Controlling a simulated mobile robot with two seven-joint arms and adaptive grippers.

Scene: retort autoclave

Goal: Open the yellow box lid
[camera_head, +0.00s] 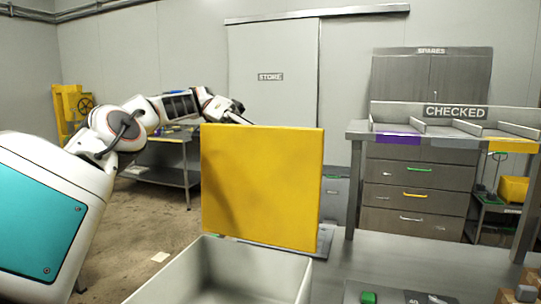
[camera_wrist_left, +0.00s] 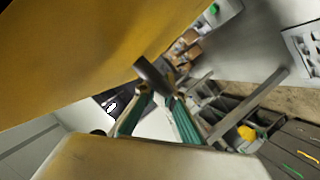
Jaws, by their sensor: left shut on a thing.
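The yellow lid (camera_head: 262,185) stands about upright at the far edge of a pale grey box (camera_head: 285,262), whose open inside shows in the head view. My left arm reaches in from the left, and its gripper is mostly hidden behind the lid's upper left. In the left wrist view the lid (camera_wrist_left: 85,65) fills the upper left. There my left gripper (camera_wrist_left: 158,92) is shut on a dark bar-like handle (camera_wrist_left: 152,72) beside the lid. My right gripper is in neither view.
A grey bench with a CHECKED rack (camera_head: 455,127) stands at the right, with drawers (camera_head: 410,195) behind it. A green block (camera_head: 368,297) lies right of the box. A dark side table (camera_head: 160,180) stands behind my left arm.

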